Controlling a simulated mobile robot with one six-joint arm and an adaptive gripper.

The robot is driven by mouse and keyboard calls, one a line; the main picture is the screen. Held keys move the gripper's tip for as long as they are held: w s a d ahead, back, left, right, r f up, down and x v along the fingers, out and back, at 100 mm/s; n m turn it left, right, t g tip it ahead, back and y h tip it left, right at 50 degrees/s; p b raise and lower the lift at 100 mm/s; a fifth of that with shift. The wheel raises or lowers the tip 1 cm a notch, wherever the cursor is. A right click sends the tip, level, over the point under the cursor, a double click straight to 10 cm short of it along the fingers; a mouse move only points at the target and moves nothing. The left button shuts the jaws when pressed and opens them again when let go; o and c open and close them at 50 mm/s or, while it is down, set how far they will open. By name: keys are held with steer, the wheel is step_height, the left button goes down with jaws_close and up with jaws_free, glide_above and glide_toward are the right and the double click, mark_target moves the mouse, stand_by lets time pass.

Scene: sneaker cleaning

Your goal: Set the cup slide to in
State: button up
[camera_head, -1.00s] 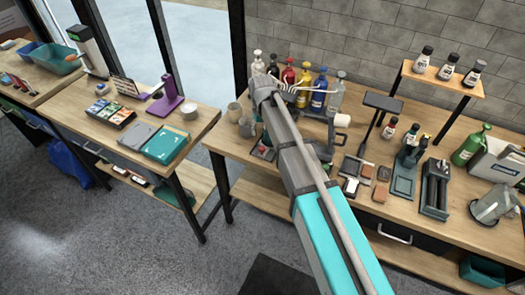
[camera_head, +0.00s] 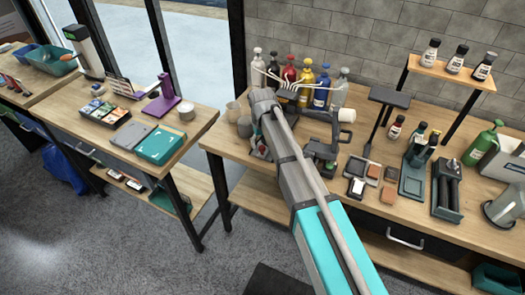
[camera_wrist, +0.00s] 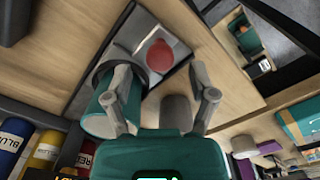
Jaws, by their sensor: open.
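In the wrist view a red ball knob (camera_wrist: 160,56) stands on a grey plate (camera_wrist: 128,36), which looks like part of the cup slide. A teal cylinder, perhaps the cup, (camera_wrist: 103,118) sits in a dark ring beside the plate, partly behind my left finger. My gripper (camera_wrist: 160,74) is open and empty, its fingers on either side of the knob in the picture. I cannot tell whether they touch it. In the head view my forearm covers most of the dispenser, and a small red spot (camera_head: 262,152) shows beside it. How far the slide is in is unclear.
Several coloured bottles (camera_head: 305,82) stand behind the dispenser. Grey cups (camera_head: 245,127) stand to its left, and a grey cylinder (camera_wrist: 177,112) shows between my fingers in the wrist view.

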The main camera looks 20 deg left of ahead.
steer(key=shift+f+b, duration=0.8)
steer(key=shift+f, duration=0.25)
jaws_close()
